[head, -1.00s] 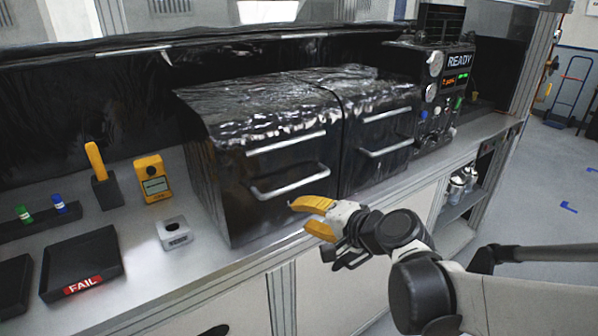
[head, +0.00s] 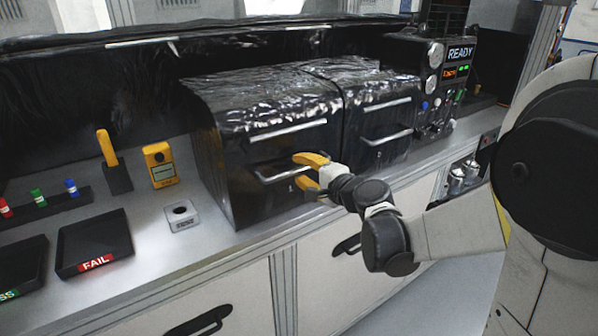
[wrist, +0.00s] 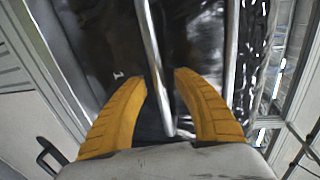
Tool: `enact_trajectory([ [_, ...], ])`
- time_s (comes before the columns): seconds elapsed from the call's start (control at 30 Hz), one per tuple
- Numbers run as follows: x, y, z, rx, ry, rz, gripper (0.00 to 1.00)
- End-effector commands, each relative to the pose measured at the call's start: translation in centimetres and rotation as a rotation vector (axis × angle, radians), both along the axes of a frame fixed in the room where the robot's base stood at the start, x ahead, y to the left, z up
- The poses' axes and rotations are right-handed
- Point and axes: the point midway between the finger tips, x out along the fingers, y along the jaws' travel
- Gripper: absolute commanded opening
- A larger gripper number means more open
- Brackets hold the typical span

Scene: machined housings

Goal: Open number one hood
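The number one hood (head: 232,185) is the left of two black, foil-topped boxes on the bench, and its front looks shut. A small "1" shows on its front in the wrist view (wrist: 118,76). Its silver bar handle (head: 268,178) crosses the front. My gripper (head: 297,170), with yellow fingers, is at the right part of this handle. In the wrist view, the handle (wrist: 151,50) runs between the two spread fingers (wrist: 161,77). I cannot tell whether either finger touches it.
A second black hood (head: 362,148) adjoins on the right, then a panel reading READY (head: 460,53).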

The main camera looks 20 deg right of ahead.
Motion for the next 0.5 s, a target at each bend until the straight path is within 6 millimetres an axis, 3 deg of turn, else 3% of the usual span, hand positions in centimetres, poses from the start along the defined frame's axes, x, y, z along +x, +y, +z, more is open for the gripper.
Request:
enact_trajectory([
  [0.3,0.26,0.08,-0.02,0.0,0.0,0.0,0.35],
  [0.4,0.25,0.07,-0.02,0.0,0.0,0.0,0.04],
  [0.5,0.24,0.07,-0.02,0.0,0.0,0.0,0.0],
])
